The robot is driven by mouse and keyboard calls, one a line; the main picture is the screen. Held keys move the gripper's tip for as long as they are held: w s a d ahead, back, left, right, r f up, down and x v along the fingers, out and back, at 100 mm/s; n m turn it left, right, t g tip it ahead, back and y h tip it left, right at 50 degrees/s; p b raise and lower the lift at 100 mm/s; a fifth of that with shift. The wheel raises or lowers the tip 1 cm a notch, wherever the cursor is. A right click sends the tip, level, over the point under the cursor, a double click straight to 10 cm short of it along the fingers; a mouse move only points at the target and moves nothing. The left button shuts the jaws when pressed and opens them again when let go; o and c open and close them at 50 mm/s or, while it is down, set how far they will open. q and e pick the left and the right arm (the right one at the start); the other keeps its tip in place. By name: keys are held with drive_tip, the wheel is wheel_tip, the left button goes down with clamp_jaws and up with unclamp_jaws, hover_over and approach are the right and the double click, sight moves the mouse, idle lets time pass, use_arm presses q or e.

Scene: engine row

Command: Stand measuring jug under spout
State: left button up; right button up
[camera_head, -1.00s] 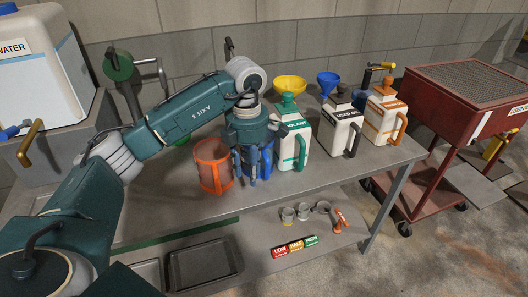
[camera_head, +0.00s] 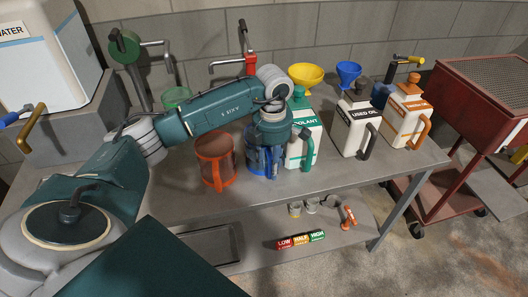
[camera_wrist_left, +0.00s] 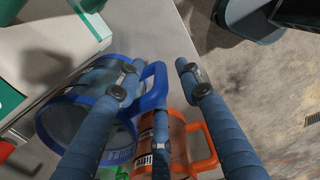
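A clear measuring jug with a blue rim and handle (camera_head: 251,160) stands on the grey workbench, partly hidden by my left gripper (camera_head: 265,172). In the left wrist view the blue jug (camera_wrist_left: 62,122) lies beneath the fingers, and its handle is in the gap between them. My left gripper (camera_wrist_left: 160,85) is open, pointing down, and its fingers look apart from the handle. An orange-rimmed jug (camera_head: 216,162) stands just left of the blue one. A green pump with a spout (camera_head: 150,44) and a red one (camera_head: 250,65) stand at the back. My right gripper is out of view.
A white coolant jug (camera_head: 303,135), a used oil jug (camera_head: 352,128) and an orange-handled jug (camera_head: 404,118) stand to the right. Yellow (camera_head: 306,75) and blue (camera_head: 348,72) funnels are behind. A water tank (camera_head: 45,60) with a tap is at left. The bench front is bare.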

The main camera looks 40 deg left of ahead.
use_arm(q)
wheel_tip(320, 180, down, 4)
drive_tip(key=shift+s+f+p, duration=0.1)
drive_tip(key=shift+p, duration=0.85)
drive_tip(key=shift+f, duration=0.2)
drive_tip(key=shift+c, duration=0.5)
clamp_jaws()
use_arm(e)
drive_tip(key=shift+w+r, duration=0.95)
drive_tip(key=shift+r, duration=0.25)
use_arm(q)
drive_tip(key=shift+r, duration=0.15)
